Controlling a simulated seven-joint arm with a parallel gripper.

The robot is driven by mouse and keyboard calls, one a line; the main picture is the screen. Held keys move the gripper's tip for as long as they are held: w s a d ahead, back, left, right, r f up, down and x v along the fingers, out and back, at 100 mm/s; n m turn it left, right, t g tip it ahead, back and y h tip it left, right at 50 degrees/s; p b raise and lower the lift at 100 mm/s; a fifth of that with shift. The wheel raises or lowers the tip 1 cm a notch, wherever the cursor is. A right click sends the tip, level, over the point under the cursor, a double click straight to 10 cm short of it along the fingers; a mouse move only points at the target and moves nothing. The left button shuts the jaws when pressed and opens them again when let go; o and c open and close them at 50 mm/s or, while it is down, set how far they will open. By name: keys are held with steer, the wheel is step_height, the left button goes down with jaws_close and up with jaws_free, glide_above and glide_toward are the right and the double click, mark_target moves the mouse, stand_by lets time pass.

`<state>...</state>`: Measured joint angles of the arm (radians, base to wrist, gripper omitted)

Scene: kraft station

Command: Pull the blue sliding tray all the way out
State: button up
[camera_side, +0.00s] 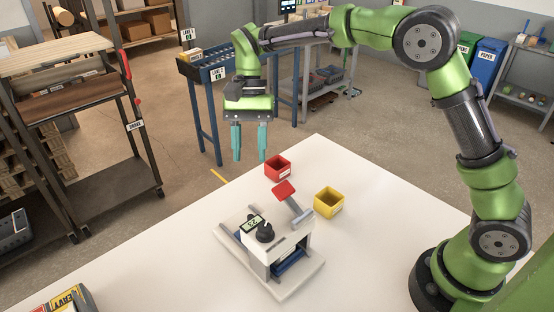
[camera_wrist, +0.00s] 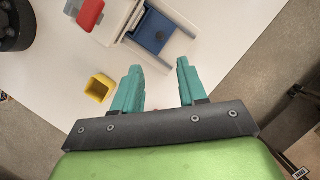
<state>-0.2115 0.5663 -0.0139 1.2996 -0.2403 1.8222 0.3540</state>
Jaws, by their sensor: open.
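The blue sliding tray (camera_side: 288,263) shows low under the grey-white station housing (camera_side: 290,246), on its white base plate. Much of the tray is hidden by the housing in the side view. In the wrist view the blue tray (camera_wrist: 151,28) lies between pale rails, with a small dark spot on its face. My gripper (camera_side: 249,158) is open and empty, fingers pointing down, well above and behind the station in the side view. In the wrist view the gripper (camera_wrist: 159,66) has its fingertips apart, below the tray in the picture and not touching it.
The station carries a black knob (camera_side: 265,233), a small display (camera_side: 252,223) and a red paddle (camera_side: 284,191) on a grey lever. A red bin (camera_side: 277,168) and a yellow bin (camera_side: 328,202) stand behind it.

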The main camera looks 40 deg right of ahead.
mark_target(251, 215)
steer(key=x, duration=1.5)
steer(key=shift+f, duration=0.1)
jaws_close()
